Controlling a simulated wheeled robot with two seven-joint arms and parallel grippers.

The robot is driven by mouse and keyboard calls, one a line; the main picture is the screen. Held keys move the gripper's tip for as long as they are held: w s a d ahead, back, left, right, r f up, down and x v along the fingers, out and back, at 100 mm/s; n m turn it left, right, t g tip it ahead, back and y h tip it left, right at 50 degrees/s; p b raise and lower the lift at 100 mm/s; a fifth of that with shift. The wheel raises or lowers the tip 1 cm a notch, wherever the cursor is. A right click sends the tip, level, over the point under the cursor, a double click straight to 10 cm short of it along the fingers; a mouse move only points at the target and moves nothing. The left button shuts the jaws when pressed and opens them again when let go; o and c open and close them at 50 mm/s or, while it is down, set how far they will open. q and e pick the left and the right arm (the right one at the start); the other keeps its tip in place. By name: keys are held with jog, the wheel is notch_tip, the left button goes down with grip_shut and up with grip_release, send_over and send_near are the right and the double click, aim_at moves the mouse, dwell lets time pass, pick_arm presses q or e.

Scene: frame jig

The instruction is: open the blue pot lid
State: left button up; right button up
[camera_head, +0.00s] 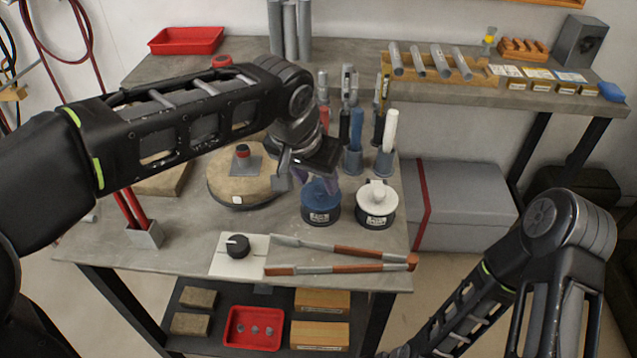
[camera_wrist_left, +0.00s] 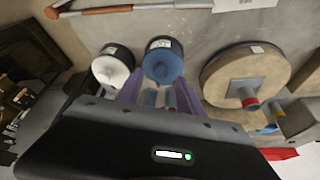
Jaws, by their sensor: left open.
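The blue pot (camera_head: 319,213) stands on the grey table beside a pot with a white lid (camera_head: 377,196). It has a dark body with a pale label and a blue lid (camera_wrist_left: 163,63). My left gripper (camera_wrist_left: 158,95) is open, its purple fingers apart with nothing held between them. In the head view the left gripper is just above and behind the blue pot, partly covering the lid's top. In the left wrist view the lid lies just beyond the fingertips; I cannot tell whether they touch it. My right arm shows at the lower right, its gripper out of view.
A round wooden board (camera_head: 226,184) with a red-topped knob lies left of the pots. Tool holders with upright handles (camera_head: 355,142) stand behind them. Long-handled tools (camera_head: 340,267) and a dial panel (camera_head: 237,252) lie at the front edge.

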aim_at(321, 189)
pick_arm(q)
jog(key=shift+x, duration=1.3)
grip_shut()
dwell(0.5)
